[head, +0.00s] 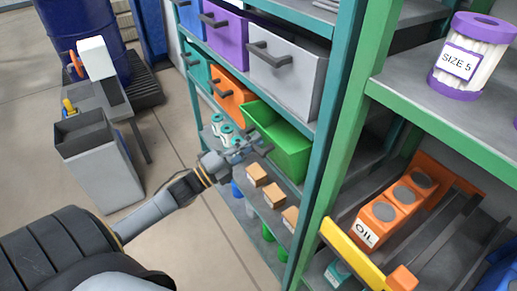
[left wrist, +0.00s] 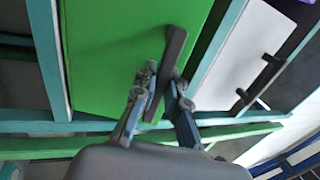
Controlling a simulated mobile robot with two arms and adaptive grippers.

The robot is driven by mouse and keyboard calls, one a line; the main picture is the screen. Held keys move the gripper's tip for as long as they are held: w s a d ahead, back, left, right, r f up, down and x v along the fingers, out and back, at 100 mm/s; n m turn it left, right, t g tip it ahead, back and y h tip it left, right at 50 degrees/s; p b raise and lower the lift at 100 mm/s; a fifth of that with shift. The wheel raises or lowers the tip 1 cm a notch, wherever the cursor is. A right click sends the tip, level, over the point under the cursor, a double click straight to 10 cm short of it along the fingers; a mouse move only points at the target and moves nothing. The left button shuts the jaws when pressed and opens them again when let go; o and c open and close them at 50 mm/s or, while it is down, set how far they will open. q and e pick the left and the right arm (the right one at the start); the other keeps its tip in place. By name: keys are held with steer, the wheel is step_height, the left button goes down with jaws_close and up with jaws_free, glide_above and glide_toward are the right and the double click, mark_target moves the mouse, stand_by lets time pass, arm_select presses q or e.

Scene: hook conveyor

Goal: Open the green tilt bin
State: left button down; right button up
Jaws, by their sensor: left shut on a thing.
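The green tilt bin (head: 287,150) sits in the shelf rack below the grey bin, and its top looks tipped outward with some of its inside showing. Its front fills much of the left wrist view (left wrist: 115,45), with a dark bar handle (left wrist: 174,50) on it. My left gripper (head: 250,148) is at the bin's front. In the left wrist view its fingers (left wrist: 160,88) are closed around the handle, one on each side. My right gripper is not in view.
Grey (head: 290,75), purple (head: 226,35) and orange (head: 230,92) bins sit around the green one. Small cardboard boxes (head: 257,174) stand on the shelf below. A teal upright (head: 330,120) is close to the right. Open floor (head: 170,235) lies at left.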

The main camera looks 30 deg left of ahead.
arm_select(q)
steer(key=s+a+f+t+h+b, duration=0.1)
steer(key=s+a+f+t+b, duration=0.1)
steer(key=s+f+b, duration=0.2)
steer(key=shift+s+f+t+b, duration=0.35)
steer(key=shift+f+b, duration=0.95)
steer(key=shift+b, duration=0.7)
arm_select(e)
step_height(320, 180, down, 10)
arm_select(q)
steer(key=c, duration=1.4)
jaws_free()
steer(key=shift+w+d, duration=0.1)
steer(key=shift+w, duration=0.05)
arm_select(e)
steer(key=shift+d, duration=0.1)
arm_select(q)
steer(key=shift+o, duration=0.2)
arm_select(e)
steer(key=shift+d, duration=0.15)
arm_select(q)
steer(key=v, duration=1.2)
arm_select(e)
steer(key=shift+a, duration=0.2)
